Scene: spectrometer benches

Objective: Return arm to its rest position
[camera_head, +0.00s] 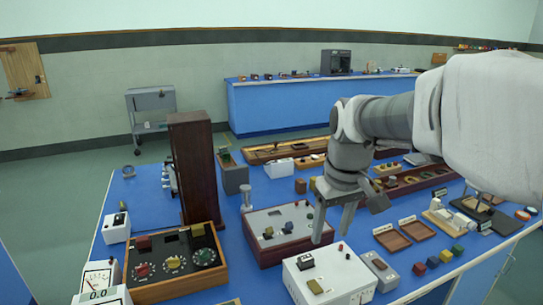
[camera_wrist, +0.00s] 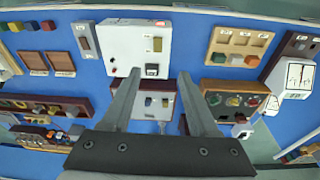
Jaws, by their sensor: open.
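My gripper (camera_head: 335,215) hangs from my arm, fingers pointing down, above the blue bench (camera_head: 150,210) in the head view. The wrist view shows its two grey fingers (camera_wrist: 153,95) spread apart with nothing between them. Below the fingertips are a white box (camera_head: 330,277) with a dark switch and a yellowish block, and a red-sided grey panel box (camera_head: 285,228). The white box also shows in the wrist view (camera_wrist: 125,45), just beyond the fingers. A gap between the fingers and the boxes cannot be measured from these views.
A tall dark wooden cabinet (camera_head: 194,165) stands left of the gripper. A wooden dial box (camera_head: 175,264), a meter (camera_head: 102,278) and small coloured blocks (camera_head: 432,262) crowd the bench. A grey cart (camera_head: 152,112) and a second blue bench (camera_head: 280,104) stand behind. Open floor lies at left.

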